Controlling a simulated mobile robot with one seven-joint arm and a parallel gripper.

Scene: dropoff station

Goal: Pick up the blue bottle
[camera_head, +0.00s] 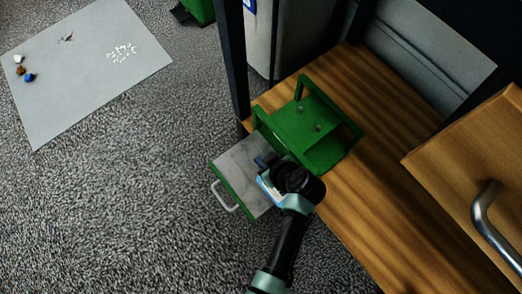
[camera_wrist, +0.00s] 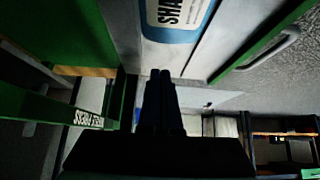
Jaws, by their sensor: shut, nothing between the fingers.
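The blue bottle (camera_wrist: 200,30) shows in the wrist view as a blue and white label with partial lettering, lying in the open drawer and cut off by the top edge. In the head view a light blue and white patch (camera_head: 268,190) beside my wrist appears to be the bottle, mostly covered by my arm. The grey-floored drawer (camera_head: 233,160) has a green front and a pale handle. My gripper (camera_wrist: 160,75) is shut with its dark fingers together and empty. It is over the drawer, close to the bottle; whether they touch cannot be told.
The green drawer unit (camera_head: 322,150) stands on a wooden shelf (camera_head: 375,190), close to a dark post (camera_head: 235,60). A wooden front with a metal handle (camera_head: 483,215) is at right. A grey mat (camera_head: 75,100) with small objects lies on the carpet. Carpet left of the drawer is clear.

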